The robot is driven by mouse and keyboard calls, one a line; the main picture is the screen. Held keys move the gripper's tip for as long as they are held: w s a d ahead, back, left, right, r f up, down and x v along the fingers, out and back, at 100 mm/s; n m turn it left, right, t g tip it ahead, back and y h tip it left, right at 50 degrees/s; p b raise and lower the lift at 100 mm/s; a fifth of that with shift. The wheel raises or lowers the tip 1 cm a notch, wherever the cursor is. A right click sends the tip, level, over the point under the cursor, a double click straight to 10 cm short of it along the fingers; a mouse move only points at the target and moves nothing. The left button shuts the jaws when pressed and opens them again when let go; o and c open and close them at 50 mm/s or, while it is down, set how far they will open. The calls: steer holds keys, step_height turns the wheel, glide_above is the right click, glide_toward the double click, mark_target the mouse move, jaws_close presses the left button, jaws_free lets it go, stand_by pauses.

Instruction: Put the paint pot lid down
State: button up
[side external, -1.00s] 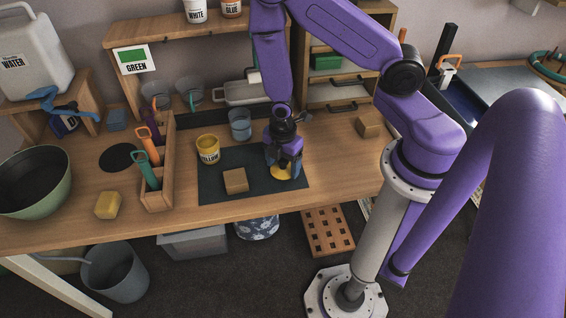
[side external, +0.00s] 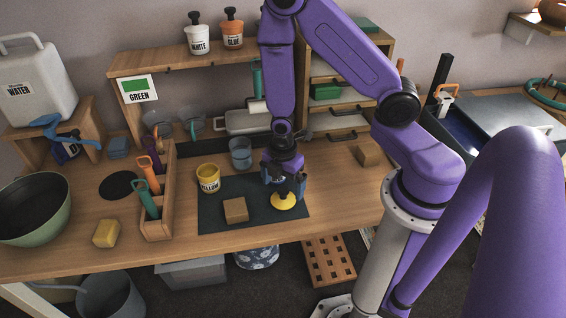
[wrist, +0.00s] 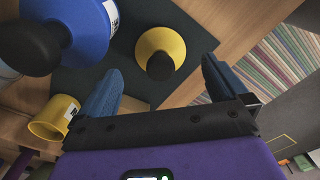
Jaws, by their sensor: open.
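The paint pot lid (side external: 284,202) is a yellow cone with a dark knob. It rests upright on the dark mat (side external: 258,222), at its right part. The wrist view shows the lid (wrist: 171,42) ahead of and between my finger tips. My gripper (side external: 285,184) is directly above the lid with its blue fingers apart, and holds nothing. The wrist view shows the open gripper (wrist: 162,67) with a gap on both sides of the knob. The yellow paint pot (side external: 208,180) stands open at the mat's left edge. It also shows in the wrist view (wrist: 48,122).
A wooden block (side external: 235,210) lies on the mat left of the lid. A blue, dark-knobbed container (wrist: 88,30) stands close by in the wrist view. A wooden tool rack (side external: 157,222) is left.

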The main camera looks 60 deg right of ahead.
mark_target(283, 189)
steer(key=shift+r, duration=3.6)
steer(key=s+a+r+m, duration=0.1)
steer(key=s+r+m, duration=0.1)
steer(key=s+r, duration=0.6)
steer(key=s+a+r+m, duration=0.2)
steer(key=s+r+m, duration=0.1)
steer(key=s+r, duration=0.4)
steer(key=shift+s+a+r, duration=0.25)
steer(key=shift+s+r, duration=0.15)
steer(key=shift+s, duration=0.1)
